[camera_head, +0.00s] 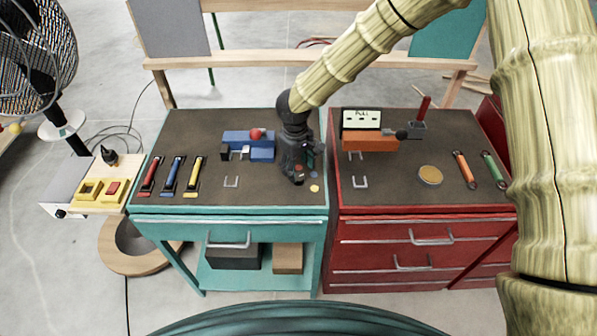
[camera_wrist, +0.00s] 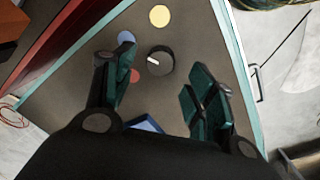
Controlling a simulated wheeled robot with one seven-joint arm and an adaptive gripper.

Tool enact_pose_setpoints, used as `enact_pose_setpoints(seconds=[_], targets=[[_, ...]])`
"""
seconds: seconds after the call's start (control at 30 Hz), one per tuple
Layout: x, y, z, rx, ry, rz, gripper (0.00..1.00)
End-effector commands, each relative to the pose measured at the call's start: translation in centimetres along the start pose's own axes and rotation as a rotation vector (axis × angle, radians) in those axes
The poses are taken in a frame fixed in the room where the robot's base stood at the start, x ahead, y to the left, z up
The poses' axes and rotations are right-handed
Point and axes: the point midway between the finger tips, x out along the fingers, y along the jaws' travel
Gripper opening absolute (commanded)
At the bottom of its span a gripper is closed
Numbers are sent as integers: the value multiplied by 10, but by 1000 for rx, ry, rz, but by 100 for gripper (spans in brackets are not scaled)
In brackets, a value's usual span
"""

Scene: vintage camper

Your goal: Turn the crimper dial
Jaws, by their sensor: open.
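The crimper dial (camera_wrist: 160,60) is a round black knob with a white pointer mark, seen in the wrist view on the dark bench top. The mark lies on its left side in that view. A yellow dot (camera_wrist: 160,16), a blue dot (camera_wrist: 126,38) and a red dot (camera_wrist: 134,76) sit around it. My gripper (camera_wrist: 162,74) is open and points down over the dial, one finger to each side in the picture; I see no contact. In the head view my gripper (camera_head: 299,172) is at the right side of the teal bench and hides the dial.
A blue vise-like tool (camera_head: 250,143) with a red ball is left of my gripper on the teal bench (camera_head: 190,210). Several coloured-handled tools lie farther left. The red cabinet (camera_head: 420,232) on the right bears an orange tool (camera_head: 371,141) and a round tin (camera_head: 430,175).

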Motion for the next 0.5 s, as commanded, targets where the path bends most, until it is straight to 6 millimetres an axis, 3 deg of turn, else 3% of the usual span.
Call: enact_pose_setpoints(seconds=[0.23, 0.5], targets=[[25, -1, 0, -2, -1, -2, 56], [40, -1, 0, -2, 0, 0, 56]])
